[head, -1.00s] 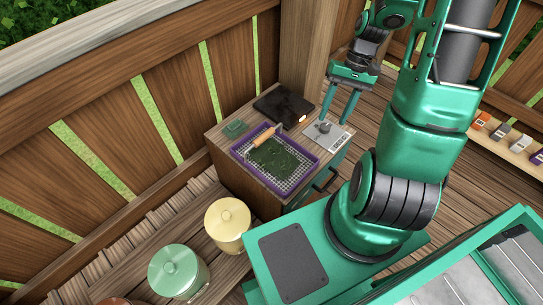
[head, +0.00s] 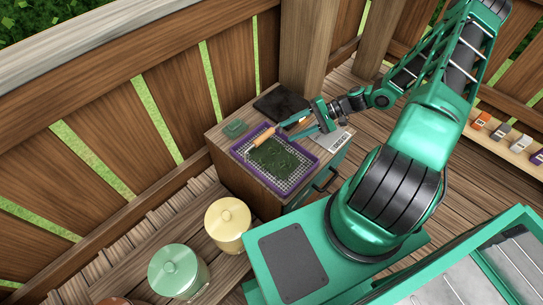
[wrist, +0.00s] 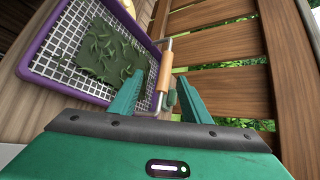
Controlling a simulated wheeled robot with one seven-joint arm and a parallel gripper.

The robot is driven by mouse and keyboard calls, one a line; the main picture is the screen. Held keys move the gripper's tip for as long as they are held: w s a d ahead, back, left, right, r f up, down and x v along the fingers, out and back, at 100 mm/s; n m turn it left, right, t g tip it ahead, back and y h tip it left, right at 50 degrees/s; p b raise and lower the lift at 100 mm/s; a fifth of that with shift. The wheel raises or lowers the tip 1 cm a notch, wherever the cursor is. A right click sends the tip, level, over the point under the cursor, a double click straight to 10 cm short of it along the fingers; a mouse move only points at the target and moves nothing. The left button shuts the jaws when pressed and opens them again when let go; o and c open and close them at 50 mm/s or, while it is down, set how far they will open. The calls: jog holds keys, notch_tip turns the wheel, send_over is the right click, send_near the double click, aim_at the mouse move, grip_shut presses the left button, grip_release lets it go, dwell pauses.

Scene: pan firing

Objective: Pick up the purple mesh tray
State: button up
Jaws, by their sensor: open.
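The purple mesh tray (head: 304,174) lies on top of a wooden cabinet, with dark green leaves on a white mesh. It also shows at the upper left of the wrist view (wrist: 33,69). A roller with a wooden handle (head: 265,136) lies at the tray's far edge; in the wrist view the roller (wrist: 165,83) appears between my fingers. My gripper (head: 296,129) is open and tilted, with its fingers at the tray's far right side. In the wrist view my gripper's fingers (wrist: 160,95) show beside the tray's rim. I cannot tell whether they touch the roller.
A dark slab (head: 279,103) lies behind the tray, and a small green dish (head: 235,128) at its left. A grey panel (head: 338,140) lies to the right. A wooden fence rises behind.

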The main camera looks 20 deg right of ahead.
aim_at(268, 136)
jog(key=shift+m+t+y, duration=0.3)
jog(key=shift+t, duration=0.2)
jog(key=x, duration=0.7)
jog(key=w+x, duration=0.1)
jog(key=x, duration=0.3)
jog(key=shift+w+a+f, duration=0.1)
jog(key=shift+f, duration=0.15)
grip_shut()
